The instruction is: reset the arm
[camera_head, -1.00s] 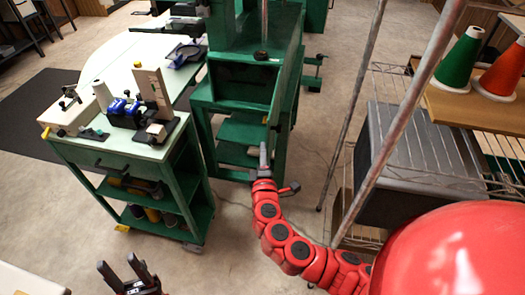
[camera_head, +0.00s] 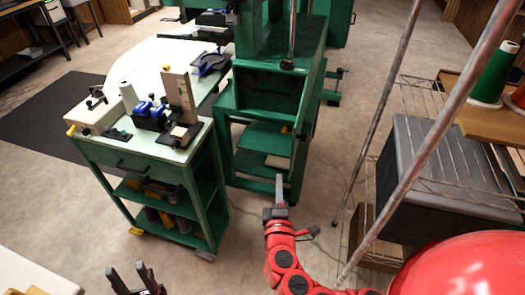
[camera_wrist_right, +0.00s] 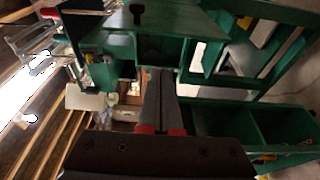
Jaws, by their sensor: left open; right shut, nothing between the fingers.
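My right arm (camera_head: 283,262) is red with black joint caps and comes in from the lower right in the head view. Its gripper (camera_head: 279,188) points up the picture with its fingers together, in front of the green machine stand. In the right wrist view its two dark fingers (camera_wrist_right: 160,100) lie side by side with nothing between them. My left gripper (camera_head: 130,275) is at the bottom left of the head view. Its two dark fingers stand apart with nothing between them. Most of the left arm is out of view.
A green cart (camera_head: 135,160) with tools on top stands at the left, and a green machine stand (camera_head: 275,105) is behind it. At the right are a wire rack with a dark grey box (camera_head: 440,185) and a slanted metal pole (camera_head: 415,140). Bare floor (camera_head: 320,195) lies between.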

